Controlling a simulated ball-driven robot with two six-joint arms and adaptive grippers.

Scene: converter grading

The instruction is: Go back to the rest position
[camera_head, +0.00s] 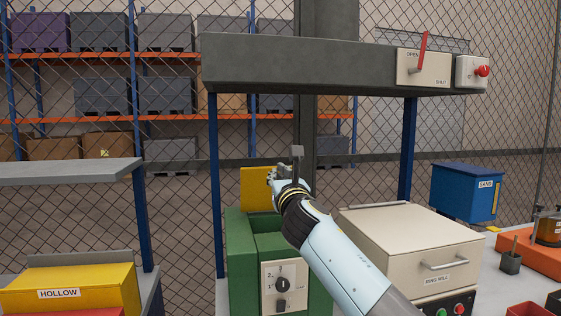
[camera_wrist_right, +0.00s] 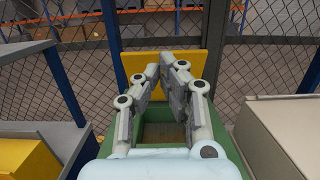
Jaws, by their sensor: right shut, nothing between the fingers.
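My right gripper (camera_head: 270,173) is up in the middle of the head view, with its arm coming in from the lower right. It is shut and empty. In the right wrist view its fingers (camera_wrist_right: 167,63) come together in front of a yellow plate (camera_wrist_right: 121,66). The gripper is above the green machine (camera_head: 241,238), whose open top shows below the fingers in the wrist view. The yellow plate also stands behind the gripper in the head view (camera_head: 254,192). My left gripper is not in view.
A cream ring mill (camera_head: 408,232) stands right of the green machine. An overhead shelf (camera_head: 300,65) with a red-lever switch box (camera_head: 421,70) spans above. A blue sand bin (camera_head: 460,192) is at right, a yellow hollow box (camera_head: 70,290) at lower left. Mesh fence stands behind.

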